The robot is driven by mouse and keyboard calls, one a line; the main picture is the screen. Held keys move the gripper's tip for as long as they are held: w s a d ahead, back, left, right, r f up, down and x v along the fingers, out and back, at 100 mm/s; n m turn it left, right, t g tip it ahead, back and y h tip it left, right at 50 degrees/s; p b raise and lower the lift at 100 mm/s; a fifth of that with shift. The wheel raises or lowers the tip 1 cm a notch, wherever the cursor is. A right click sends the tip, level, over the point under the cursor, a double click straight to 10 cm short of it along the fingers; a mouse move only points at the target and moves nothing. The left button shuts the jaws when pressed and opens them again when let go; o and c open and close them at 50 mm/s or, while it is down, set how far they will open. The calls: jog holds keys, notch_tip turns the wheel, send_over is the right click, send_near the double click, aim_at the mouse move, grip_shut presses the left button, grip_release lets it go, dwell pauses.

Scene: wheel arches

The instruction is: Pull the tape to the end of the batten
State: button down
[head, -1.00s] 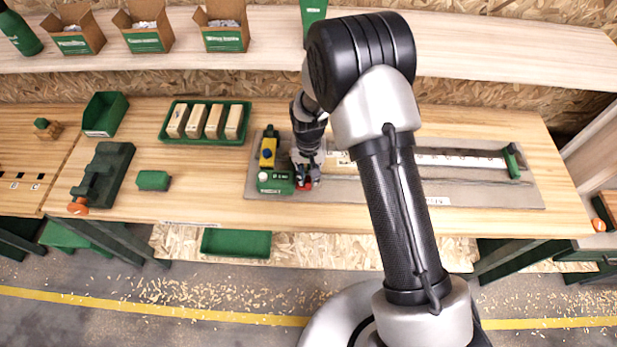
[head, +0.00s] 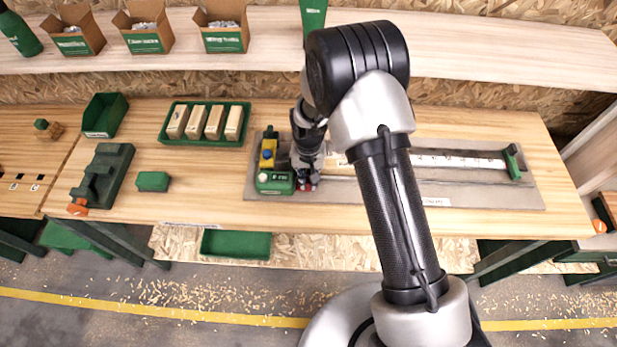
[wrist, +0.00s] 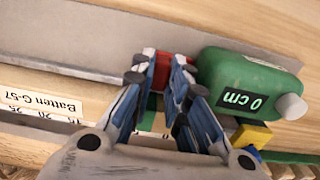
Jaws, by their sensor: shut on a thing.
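The green tape measure (head: 275,184) lies on a grey board at the left end, and its display reads 0 cm in the wrist view (wrist: 247,92). A red tab (wrist: 162,72) sits against the side of the case. My gripper (wrist: 160,75) is shut on the red tab, right next to the case; in the head view my gripper (head: 306,184) partly hides the tab. The batten (wrist: 25,120) carries a label reading Batten G-57 and runs away from the case beside the grippers' fingers. My arm hides part of it in the head view.
The grey board (head: 470,190) stretches right, with a marked white strip (head: 455,160) and a green stop (head: 512,162) at its far end. A yellow block (head: 268,152) stands behind the tape case. A green tray of wooden blocks (head: 245,131) lies at back left.

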jog(key=shift+d, duration=0.1)
dwell(0.3)
jog(key=d+b, duration=0.1)
jog(key=d, duration=1)
jog(key=d+b, duration=0.1)
jog(key=d, duration=1.1)
jog(key=s+d+b, duration=0.1)
jog(key=d, duration=1.1)
jog(key=shift+s, duration=0.1)
jog(key=c, duration=1.8)
grip_release()
jog(key=shift+c, duration=0.2)
notch_tip(320, 180, up, 12)
